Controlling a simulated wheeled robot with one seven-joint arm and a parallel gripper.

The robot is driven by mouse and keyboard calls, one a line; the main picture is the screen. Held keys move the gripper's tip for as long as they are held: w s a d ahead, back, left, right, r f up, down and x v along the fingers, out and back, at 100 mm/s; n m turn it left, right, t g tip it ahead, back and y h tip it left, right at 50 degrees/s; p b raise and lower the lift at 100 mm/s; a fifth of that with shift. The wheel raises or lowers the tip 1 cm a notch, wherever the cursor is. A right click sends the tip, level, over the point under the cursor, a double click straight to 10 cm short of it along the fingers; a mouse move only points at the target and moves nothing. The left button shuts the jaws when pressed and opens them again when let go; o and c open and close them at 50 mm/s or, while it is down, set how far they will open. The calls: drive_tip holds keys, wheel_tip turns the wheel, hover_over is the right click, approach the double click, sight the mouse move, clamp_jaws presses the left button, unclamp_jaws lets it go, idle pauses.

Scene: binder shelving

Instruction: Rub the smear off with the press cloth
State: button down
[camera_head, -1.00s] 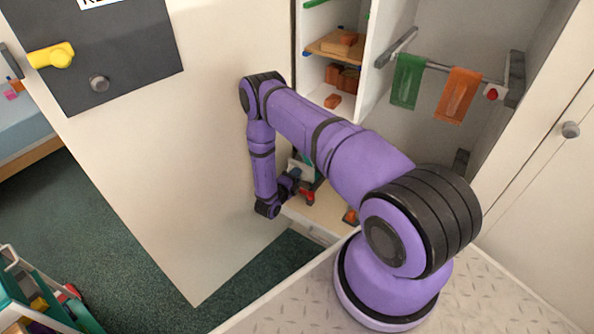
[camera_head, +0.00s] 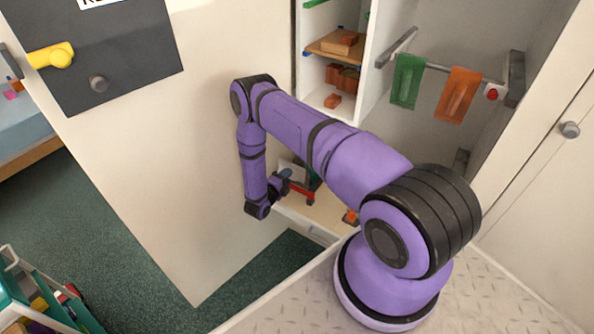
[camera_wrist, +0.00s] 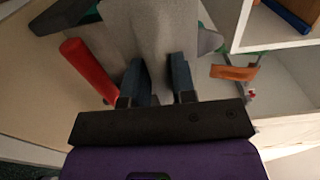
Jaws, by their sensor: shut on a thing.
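My gripper (camera_wrist: 158,72) shows at the lower middle of the wrist view, its two dark blue fingers pointing away from the camera. It is shut on a pale grey, cloth-like piece (camera_wrist: 155,35), which looks like the press cloth and spreads out beyond the fingers. In the head view my gripper (camera_head: 284,182) is small and partly hidden, low beside the large cream panel and above the pale worktop (camera_head: 325,212). A red bar (camera_wrist: 88,68) lies left of the fingers in the wrist view. I cannot make out a smear in either view.
An open shelf unit (camera_head: 338,100) with orange blocks stands behind my arm. A green cloth (camera_head: 407,80) and an orange cloth (camera_head: 458,95) hang from a rail. The cream panel (camera_head: 130,160) stands close on the left of my forearm.

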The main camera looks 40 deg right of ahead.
drive_tip(key=v, duration=0.7)
drive_tip(key=shift+s+a, duration=0.15)
drive_tip(key=shift+a, duration=0.2)
drive_tip(key=s+a, duration=0.2)
drive_tip(key=s, duration=0.9)
drive_tip(key=shift+s, duration=0.4)
drive_tip(key=shift+a, duration=0.2)
